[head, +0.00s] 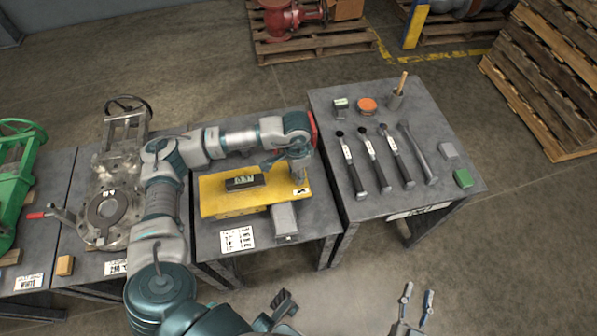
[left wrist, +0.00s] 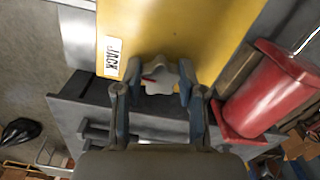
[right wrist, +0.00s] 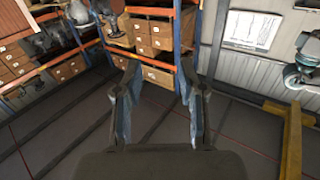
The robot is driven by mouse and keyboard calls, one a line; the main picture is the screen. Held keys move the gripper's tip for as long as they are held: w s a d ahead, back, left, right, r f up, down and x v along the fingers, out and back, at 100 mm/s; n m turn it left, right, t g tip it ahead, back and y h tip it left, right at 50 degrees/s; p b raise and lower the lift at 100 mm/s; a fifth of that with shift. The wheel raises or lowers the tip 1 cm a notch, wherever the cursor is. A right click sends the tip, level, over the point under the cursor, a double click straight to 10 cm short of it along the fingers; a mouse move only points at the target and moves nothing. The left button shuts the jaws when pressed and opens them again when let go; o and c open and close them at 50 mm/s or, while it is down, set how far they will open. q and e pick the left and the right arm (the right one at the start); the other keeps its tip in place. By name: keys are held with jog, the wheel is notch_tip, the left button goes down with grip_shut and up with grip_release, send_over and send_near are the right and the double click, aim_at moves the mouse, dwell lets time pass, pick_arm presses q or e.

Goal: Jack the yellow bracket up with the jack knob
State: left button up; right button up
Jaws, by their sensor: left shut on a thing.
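The yellow bracket (head: 226,203) lies across a grey table in the head view, and its yellow face (left wrist: 180,30) fills the top of the left wrist view. A pale lobed jack knob (left wrist: 158,77) with a red mark sits at its edge beside a white JACK label (left wrist: 113,58). My left gripper (head: 298,178) points down at the bracket's right end; in the left wrist view its fingers (left wrist: 156,85) are closed on both sides of the knob. In the head view the knob is hidden. My right gripper (head: 417,300) is open and empty, away from the tables.
A small dark display (head: 244,183) sits on the bracket; its digits are too small to read surely. A grey block (head: 285,220) lies under the bracket. A red cylinder (left wrist: 270,90) stands close beside my left gripper.

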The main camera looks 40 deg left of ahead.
pick_arm(q)
jog(key=shift+w+m+b, duration=0.1)
jog(key=shift+m+b, duration=0.25)
jog(key=shift+m, duration=0.45)
pick_arm(e)
jog(key=shift+a+r+t, duration=0.1)
jog(key=shift+r+t, duration=0.7)
jog(key=shift+r, duration=0.15)
jog(key=shift+w, duration=0.1)
pick_arm(q)
jog(key=o, duration=0.9)
jog(key=shift+o, duration=1.2)
jog(key=shift+f, duration=0.1)
pick_arm(e)
jog(key=shift+w, duration=0.15)
jog(key=shift+a, duration=0.1)
pick_arm(q)
jog(key=shift+r, duration=0.3)
notch_tip(320, 180, up, 11)
jog(key=shift+r, duration=0.15)
jog(key=shift+w+a, duration=0.1)
